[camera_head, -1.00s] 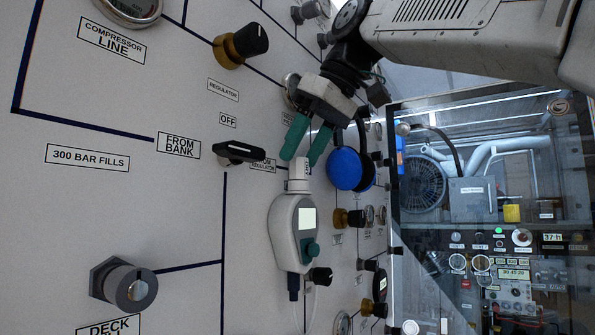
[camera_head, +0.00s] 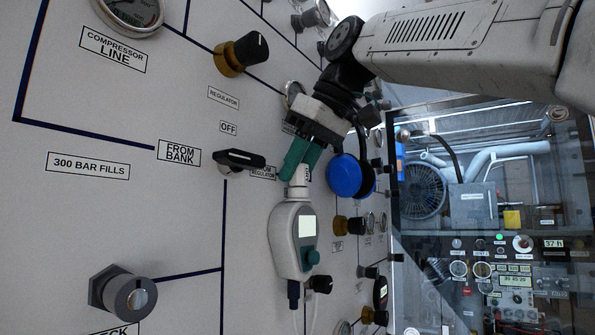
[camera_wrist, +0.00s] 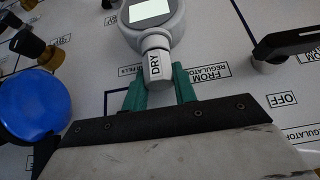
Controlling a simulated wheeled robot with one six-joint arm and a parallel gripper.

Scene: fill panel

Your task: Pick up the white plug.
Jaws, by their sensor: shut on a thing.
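The white plug (camera_head: 299,183) sits at the top of a white handheld meter (camera_head: 290,240) with a pale screen. In the wrist view the plug (camera_wrist: 157,66) bears the word DRY and joins the meter (camera_wrist: 150,22) above it. My gripper (camera_head: 299,168) has green fingers, which point down at the plug in the head view. In the wrist view my gripper (camera_wrist: 160,84) has one finger on each side of the plug, shut on it. The plug's far side is hidden.
A blue round knob (camera_head: 345,175) is close right of my gripper. A black lever (camera_head: 241,159) is to the left. Brass valves (camera_head: 240,54) and gauges project from the white panel. A glass-fronted machine bay (camera_head: 480,200) is at the right.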

